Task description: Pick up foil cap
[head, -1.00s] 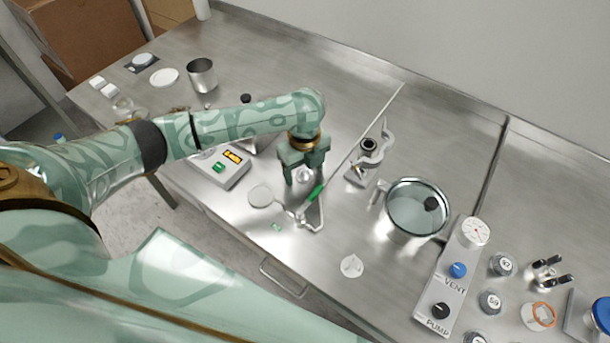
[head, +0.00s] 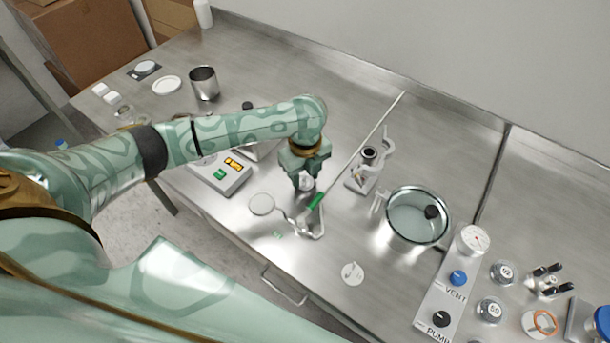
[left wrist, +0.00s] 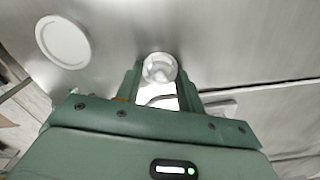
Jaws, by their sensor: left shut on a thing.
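The foil cap (left wrist: 159,68) is a small round silvery piece between my left gripper's fingertips in the left wrist view. In the head view the cap (head: 307,184) shows as a small bright spot at the fingertips. My left gripper (head: 304,185) points down close to the steel bench and is shut on the cap. It also shows in the left wrist view (left wrist: 160,78), one finger on each side of the cap. I cannot tell whether the cap still touches the bench. My right gripper is not in view.
A green-handled wire tool (head: 316,201) lies just in front of the gripper, with a pale round disc (head: 262,204) to its left. A scale (head: 222,173) is at left, a clamp stand (head: 362,175) and a glass vessel (head: 417,215) at right.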

